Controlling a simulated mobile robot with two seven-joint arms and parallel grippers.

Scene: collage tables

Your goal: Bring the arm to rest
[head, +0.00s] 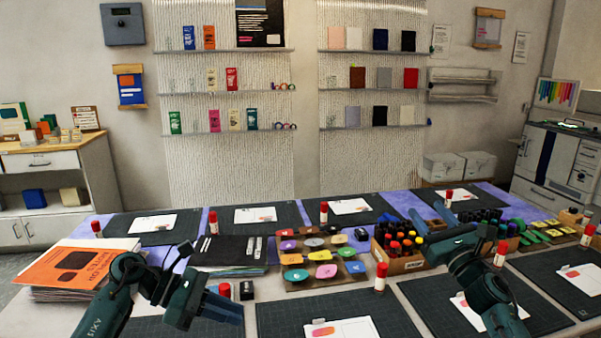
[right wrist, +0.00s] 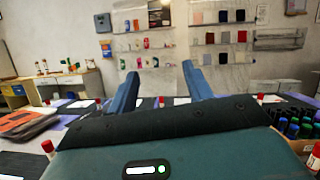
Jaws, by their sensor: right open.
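My right gripper (head: 431,216) is above the table at the right of the head view, near the box of dark bottles. In the right wrist view its two blue fingers (right wrist: 160,76) stand apart with nothing between them, so it is open and empty. My left gripper (head: 215,304) is low at the left of the head view, over the near table edge beside a glue stick. The gap between its fingers is not clear, and I see no object held in it. Both arms are bent.
A cardboard box of bottles (head: 400,265) stands close to my right arm. A stack of orange-topped folders (head: 70,268) lies by my left arm. Ink pads on a board (head: 310,260) fill the middle. Cutting mats with white cards and red-and-white glue sticks (head: 380,277) cover the table.

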